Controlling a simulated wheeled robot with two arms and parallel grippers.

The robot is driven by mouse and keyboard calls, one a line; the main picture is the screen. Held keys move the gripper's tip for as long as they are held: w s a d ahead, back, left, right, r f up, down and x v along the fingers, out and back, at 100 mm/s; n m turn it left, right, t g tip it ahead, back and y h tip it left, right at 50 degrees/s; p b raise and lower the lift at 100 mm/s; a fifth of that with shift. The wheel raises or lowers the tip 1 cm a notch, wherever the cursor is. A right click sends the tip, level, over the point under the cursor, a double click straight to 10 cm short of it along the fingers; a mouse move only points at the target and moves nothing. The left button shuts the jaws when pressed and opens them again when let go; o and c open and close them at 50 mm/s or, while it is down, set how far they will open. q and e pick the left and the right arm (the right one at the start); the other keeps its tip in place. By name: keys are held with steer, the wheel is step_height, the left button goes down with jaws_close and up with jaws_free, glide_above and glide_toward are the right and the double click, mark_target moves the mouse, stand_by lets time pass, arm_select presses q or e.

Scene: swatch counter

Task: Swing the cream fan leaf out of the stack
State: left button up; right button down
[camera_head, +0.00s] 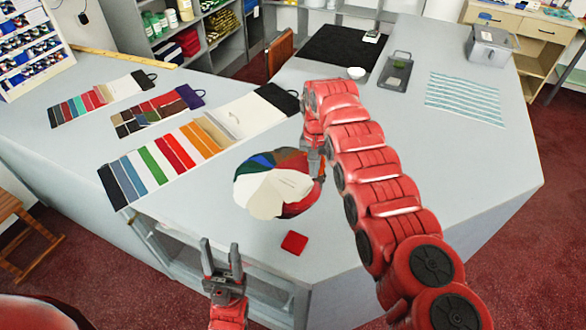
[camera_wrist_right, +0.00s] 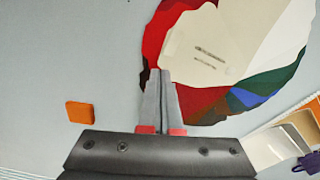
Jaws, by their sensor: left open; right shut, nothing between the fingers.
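The fan of coloured leaves (camera_head: 298,170) lies spread in a round shape on the grey counter, with red, green, blue and dark leaves around its edge. In the right wrist view the pale leaves (camera_wrist_right: 235,45) carry two dark marks. My right gripper (camera_head: 321,175) is at the fan's right edge, shut and empty. In the right wrist view its fingertips (camera_wrist_right: 165,72) overlap the fan's rim; contact is unclear. My left gripper (camera_head: 221,246) is open and empty at the counter's front edge.
A small red square (camera_head: 294,242) lies in front of the fan. Swatch cards (camera_head: 180,155) lie to the left. A black mat (camera_head: 342,46), a dark tray (camera_head: 397,72), a striped sheet (camera_head: 465,100) and a grey box (camera_head: 489,46) are further back. The counter's right side is clear.

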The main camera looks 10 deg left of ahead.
steer(key=shift+f, duration=0.15)
steer(key=shift+f+b, duration=1.1)
steer(key=shift+b, duration=0.1)
steer(key=shift+s+r+p, duration=0.1)
steer(key=shift+r+p, duration=0.15)
steer(key=shift+p, duration=0.9)
steer(key=m+p, duration=0.1)
steer(key=p, duration=0.2)
steer(key=s+p, duration=0.1)
steer(key=p, duration=0.2)
steer(key=shift+s+a+m+p, duration=0.2)
steer(key=shift+a+m+p, duration=0.05)
steer(key=shift+m+p, duration=0.15)
steer(key=shift+s+f+p, duration=0.1)
steer(key=shift+s+p, duration=0.1)
steer(key=shift+p, duration=0.3)
steer(key=shift+f, duration=0.1)
